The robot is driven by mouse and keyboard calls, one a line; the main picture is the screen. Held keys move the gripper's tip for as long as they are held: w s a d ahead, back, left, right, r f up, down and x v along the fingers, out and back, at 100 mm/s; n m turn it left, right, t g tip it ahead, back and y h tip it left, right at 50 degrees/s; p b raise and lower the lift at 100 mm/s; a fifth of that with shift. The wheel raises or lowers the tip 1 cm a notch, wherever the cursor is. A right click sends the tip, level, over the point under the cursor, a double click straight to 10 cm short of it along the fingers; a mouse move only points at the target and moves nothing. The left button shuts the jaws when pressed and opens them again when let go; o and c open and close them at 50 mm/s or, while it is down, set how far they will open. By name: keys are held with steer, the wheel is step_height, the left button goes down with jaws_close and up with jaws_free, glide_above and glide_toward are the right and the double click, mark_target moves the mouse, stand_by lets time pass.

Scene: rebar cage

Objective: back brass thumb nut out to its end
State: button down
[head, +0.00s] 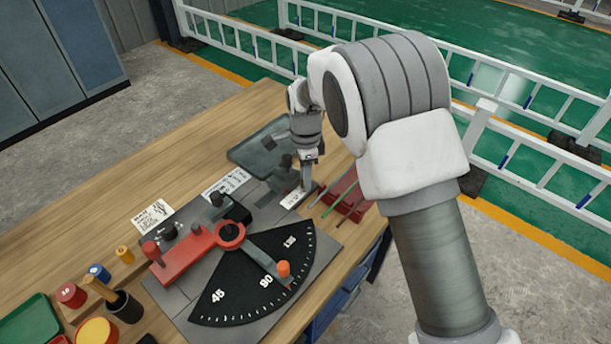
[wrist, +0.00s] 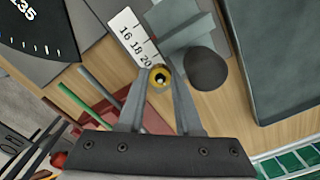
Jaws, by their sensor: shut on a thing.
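In the head view my gripper (head: 306,184) points down at the right end of the bending fixture, beside a white label, and hides the nut there. The white scale plate (wrist: 132,36) with 16, 18 and 20 lies just beyond the nut.
A dark round knob (wrist: 206,68) stands close right of the nut. A red tray (head: 349,203) with green and grey rods lies right of my gripper. The black angle dial (head: 235,300) and red bending arm (head: 187,254) are nearer. A dark tray (head: 254,150) lies behind.

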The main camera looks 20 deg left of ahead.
steer(key=shift+n, duration=0.3)
stand_by(0.4)
steer(key=c, duration=0.6)
jaws_free()
step_height(320, 180, up, 18)
steer(key=shift+f+p, duration=0.25)
steer(key=shift+p, duration=0.4)
